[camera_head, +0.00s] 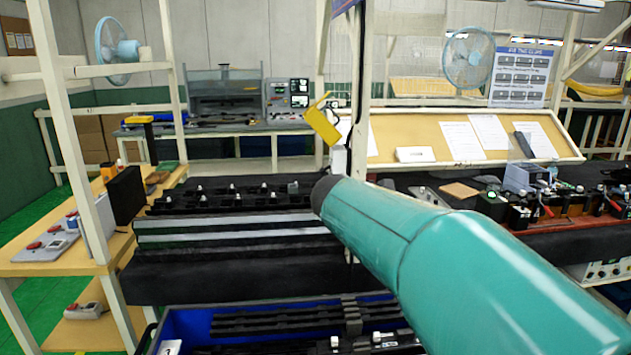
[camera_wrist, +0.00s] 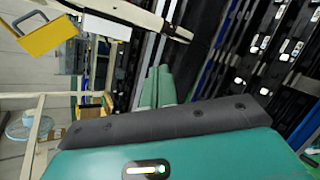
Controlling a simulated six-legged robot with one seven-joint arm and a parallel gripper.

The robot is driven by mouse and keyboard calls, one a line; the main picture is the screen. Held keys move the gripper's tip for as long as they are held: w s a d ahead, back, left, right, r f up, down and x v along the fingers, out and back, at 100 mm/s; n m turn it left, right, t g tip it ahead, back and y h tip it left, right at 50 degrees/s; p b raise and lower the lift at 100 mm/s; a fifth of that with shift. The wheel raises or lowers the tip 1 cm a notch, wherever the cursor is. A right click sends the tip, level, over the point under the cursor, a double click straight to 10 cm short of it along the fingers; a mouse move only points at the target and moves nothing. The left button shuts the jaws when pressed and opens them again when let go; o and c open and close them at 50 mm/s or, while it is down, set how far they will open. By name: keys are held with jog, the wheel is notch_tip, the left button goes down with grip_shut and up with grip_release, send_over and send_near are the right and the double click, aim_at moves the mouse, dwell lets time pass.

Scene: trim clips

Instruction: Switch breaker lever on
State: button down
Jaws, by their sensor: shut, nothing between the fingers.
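A yellow box (camera_head: 323,120) hangs tilted by the white post, above the black workbench. In the wrist view a yellow box with a grey handle-like loop (camera_wrist: 48,36) is at the top left. I cannot tell for sure whether this is the breaker lever, or its position. A small white box (camera_head: 338,160) is on the post just below it. My gripper (camera_wrist: 157,88) shows in the wrist view as two teal fingers side by side, shut and empty, apart from the yellow box. In the head view my teal arm hides the gripper.
A black bench (camera_head: 230,225) with rails and small clips lies left of my arm. A blue bin (camera_head: 180,325) with black trim parts is below it. A wooden table (camera_head: 60,258) with red-button boxes stands left. A tool-covered bench (camera_head: 520,200) is right. White posts frame the station.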

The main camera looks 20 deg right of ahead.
jog(key=w+d+f+n+t, duration=0.1)
jog(key=w+n+t, duration=0.2)
jog(key=w+n, duration=1.5)
jog(key=shift+w+d+f+y, duration=0.3)
jog(key=shift+w+d, duration=0.05)
jog(key=shift+w, duration=0.4)
jog(key=x, duration=1)
jog(key=shift+w+a+r, duration=0.1)
jog(key=shift+a+r, duration=0.1)
jog(key=shift+r, duration=0.05)
jog(key=shift+d, duration=0.15)
